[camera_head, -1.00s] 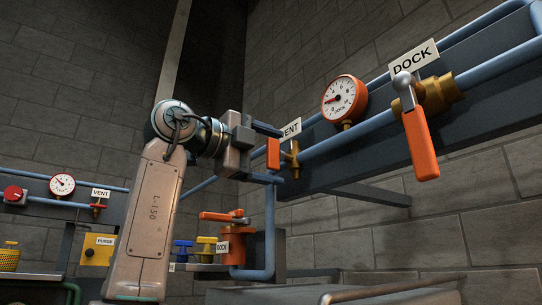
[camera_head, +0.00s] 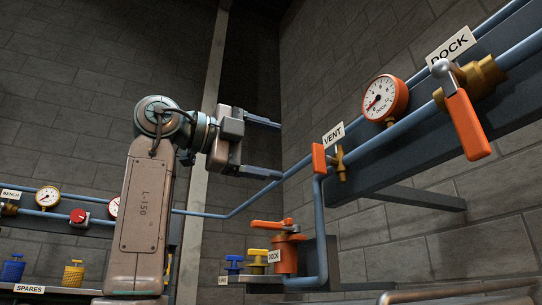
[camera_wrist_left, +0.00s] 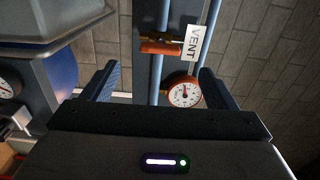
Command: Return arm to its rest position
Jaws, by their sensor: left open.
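My left gripper (camera_head: 266,148) is open in the head view, with its two dark fingers pointing right and nothing between them. Its arm rises from the bottom left. The vent valve with an orange handle (camera_head: 319,160) is to the right of the fingertips and apart from them. In the left wrist view, my left gripper (camera_wrist_left: 153,80) shows both fingers spread wide. A valve with an orange handle (camera_wrist_left: 161,47), a VENT label (camera_wrist_left: 192,42) and a round gauge (camera_wrist_left: 184,93) lie beyond the fingers. My right gripper is not in view.
The dock gauge (camera_head: 384,98) and dock valve's orange lever (camera_head: 467,124) are on the right wall pipe. An orange pump-like fitting (camera_head: 285,251) stands low, beside small yellow and blue valves. A SPARES shelf (camera_head: 30,288) is at lower left. Open space lies above the gripper.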

